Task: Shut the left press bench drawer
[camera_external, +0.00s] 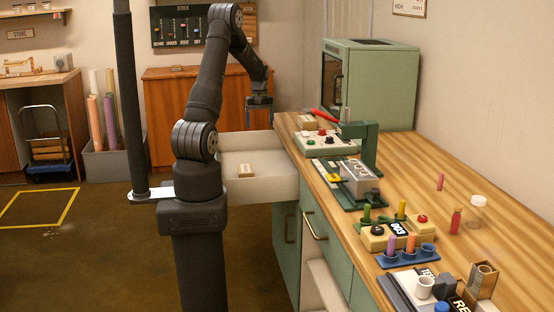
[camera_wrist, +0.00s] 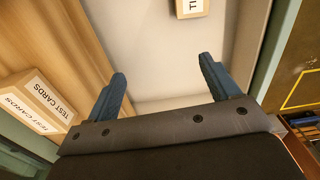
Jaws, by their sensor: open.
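The left press bench drawer (camera_external: 265,188) stands pulled out from the far left end of the wooden bench, with its pale inside showing. A small tan box (camera_external: 246,171) lies in it. My gripper (camera_external: 259,116) is above the far part of the drawer, open and empty. In the wrist view the blue fingers of my gripper (camera_wrist: 162,68) are spread over the drawer's pale inside (camera_wrist: 165,45). The labelled box (camera_wrist: 192,8) is cut off at the top there. The drawer's wall and green edge run down the right. I cannot tell whether a finger touches the drawer.
The bench top (camera_external: 440,165) carries a press (camera_external: 360,140), a green oven (camera_external: 370,85), and racks of tubes along its edge. A test cards box (camera_wrist: 38,100) sits on the bench beside the drawer. A closed drawer with a handle (camera_external: 314,228) is nearer the camera.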

